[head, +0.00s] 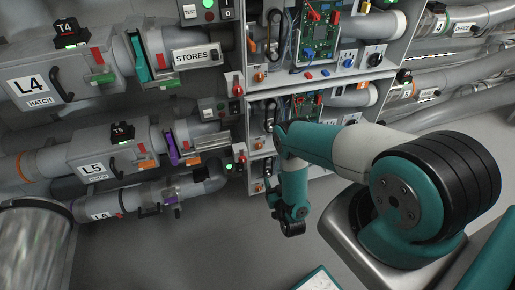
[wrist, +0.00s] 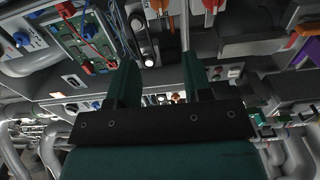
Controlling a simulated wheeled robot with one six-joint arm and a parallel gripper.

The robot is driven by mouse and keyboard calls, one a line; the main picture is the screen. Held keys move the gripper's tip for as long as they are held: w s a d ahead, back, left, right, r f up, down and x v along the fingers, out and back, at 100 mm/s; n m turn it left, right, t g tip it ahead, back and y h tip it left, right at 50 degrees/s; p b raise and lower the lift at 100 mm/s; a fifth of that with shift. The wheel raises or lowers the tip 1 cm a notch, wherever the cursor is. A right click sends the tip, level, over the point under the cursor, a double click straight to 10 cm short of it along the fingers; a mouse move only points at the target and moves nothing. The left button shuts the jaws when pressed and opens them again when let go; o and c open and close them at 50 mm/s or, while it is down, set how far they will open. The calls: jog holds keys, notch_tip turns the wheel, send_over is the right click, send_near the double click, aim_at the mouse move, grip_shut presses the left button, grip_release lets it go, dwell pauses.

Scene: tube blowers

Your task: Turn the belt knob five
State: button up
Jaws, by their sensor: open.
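The row-five cabinet (head: 247,132) stands beside the L5 pipe in the head view. It holds a black looped belt (head: 270,115) with an orange knob (head: 258,144) below it. I cannot read a label that marks this as the belt knob. My gripper (head: 291,230) hangs in front of and below the cabinet, apart from it. In the wrist view my gripper (wrist: 158,80) is open, with nothing seen between its two dark fingers. A belt loop (wrist: 145,45) and an orange knob (wrist: 160,5) show beyond the fingers there. My arm hides part of the row-five cabinet's right side.
A row-four cabinet above has an orange knob (head: 260,77), a blue knob (head: 348,62) and a black knob (head: 375,60). Red levers (head: 238,88) stick out left of the cabinets. Pipes with hatches (head: 45,85) fill the left. The grey floor (head: 190,255) below is clear.

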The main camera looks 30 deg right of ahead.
aim_at(260, 148)
jog(key=b+x, duration=0.1)
jog(key=x, duration=0.4)
jog(key=b+x, duration=0.2)
jog(key=x, duration=0.3)
jog(key=b+x, duration=0.2)
jog(key=x, duration=0.3)
jog(key=shift+w+d+f, duration=0.2)
jog(key=shift+w+f, duration=0.1)
jog(key=shift+w+d+r+b, duration=0.1)
jog(key=shift+w+b, duration=0.1)
jog(key=shift+w, duration=0.15)
jog(key=shift+w+d+r+b, duration=0.1)
jog(key=shift+w+r+b, duration=0.05)
jog(key=shift+w, duration=0.2)
jog(key=shift+c, duration=0.2)
jog(key=c, duration=0.6)
